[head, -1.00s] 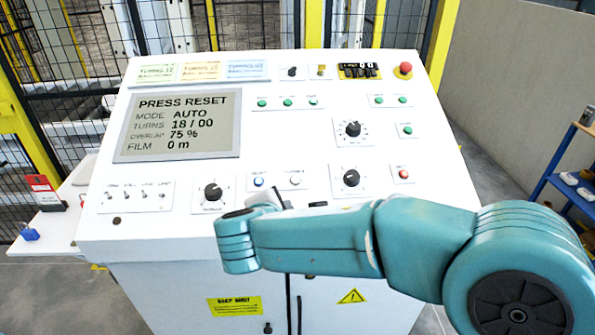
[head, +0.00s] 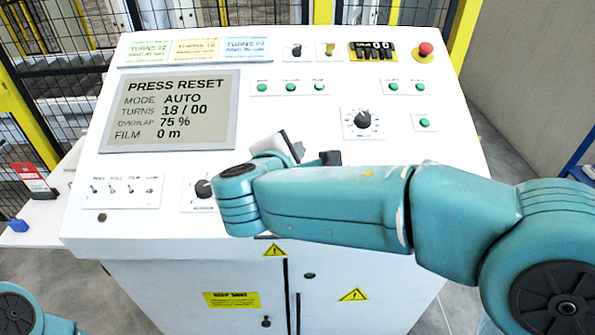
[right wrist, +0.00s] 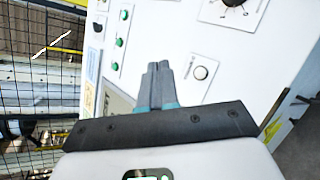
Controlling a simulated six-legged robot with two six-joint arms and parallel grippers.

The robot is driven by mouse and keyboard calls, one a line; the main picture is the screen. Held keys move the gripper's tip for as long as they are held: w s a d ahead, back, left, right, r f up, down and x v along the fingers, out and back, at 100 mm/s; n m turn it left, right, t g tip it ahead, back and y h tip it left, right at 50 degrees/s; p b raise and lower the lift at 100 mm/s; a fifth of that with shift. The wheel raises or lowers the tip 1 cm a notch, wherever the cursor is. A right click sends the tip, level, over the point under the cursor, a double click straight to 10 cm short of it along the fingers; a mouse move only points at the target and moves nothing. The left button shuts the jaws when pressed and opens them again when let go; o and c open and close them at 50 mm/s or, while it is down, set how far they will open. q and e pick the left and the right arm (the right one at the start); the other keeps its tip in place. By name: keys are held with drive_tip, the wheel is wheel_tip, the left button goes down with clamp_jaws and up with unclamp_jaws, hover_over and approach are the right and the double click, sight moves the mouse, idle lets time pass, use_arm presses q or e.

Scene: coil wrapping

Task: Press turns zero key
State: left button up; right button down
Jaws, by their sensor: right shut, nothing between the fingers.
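The white control console (head: 140,235) fills the middle of the head view. Its screen (head: 170,110) reads PRESS RESET, MODE AUTO, TURNS 18 / 00, OVERLAP 75 %, FILM 0 m. I cannot read which key is the turns zero key. My right gripper (right wrist: 158,84) is shut and empty in the right wrist view, pointing at the panel. In the head view, my right forearm mostly hides it and the lower middle panel. My left gripper is out of view.
A red mushroom button (head: 425,49) stands at the upper right corner. Green buttons (head: 290,87) and a black dial (head: 363,119) are on the panel. A white button (right wrist: 200,73) is right of the fingers in the wrist view. Toggle switches (head: 112,188) are at lower left.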

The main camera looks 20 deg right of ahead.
drive_tip(key=w+f+b, duration=0.1)
drive_tip(key=f, duration=0.1)
drive_tip(key=w+f+b, duration=0.1)
drive_tip(key=f+b, duration=0.1)
drive_tip(key=f, duration=0.1)
drive_tip(key=w+d+f+b, duration=0.1)
drive_tip(key=f+b, duration=0.1)
drive_tip(key=f, duration=0.1)
drive_tip(key=shift+w, duration=0.2)
idle(0.3)
drive_tip(key=shift+f, duration=0.1)
drive_tip(key=shift+b, duration=0.3)
idle(1.5)
drive_tip(key=shift+w+f+b, duration=0.25)
drive_tip(key=shift+f+b, duration=0.15)
